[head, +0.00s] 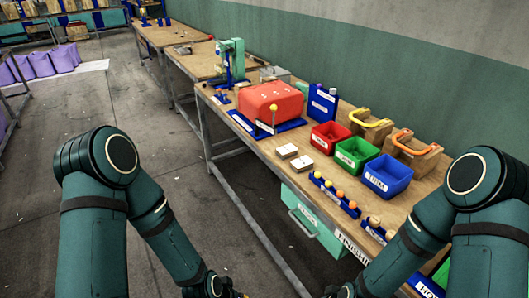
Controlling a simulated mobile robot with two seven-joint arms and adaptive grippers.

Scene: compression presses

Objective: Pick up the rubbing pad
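No item is clearly marked as the rubbing pad, and I cannot tell which one it is. Two small pale blocks, one (287,150) behind the other (302,163), lie flat on the workbench (262,148). Two larger wooden blocks with arched handles stand by the wall, one with a yellow handle (366,116) and one with an orange handle (402,136). Both my arms reach down to the bottom edge of the head view, left of and over the bench front. Their fingers are cut off below the picture.
Red (328,138), green (355,154) and blue (387,177) bins stand along the bench. Behind are a red machine (271,103) and a blue container (322,102). A blue rack (334,193) with several knobs lines the front edge. Open floor (165,110) lies left.

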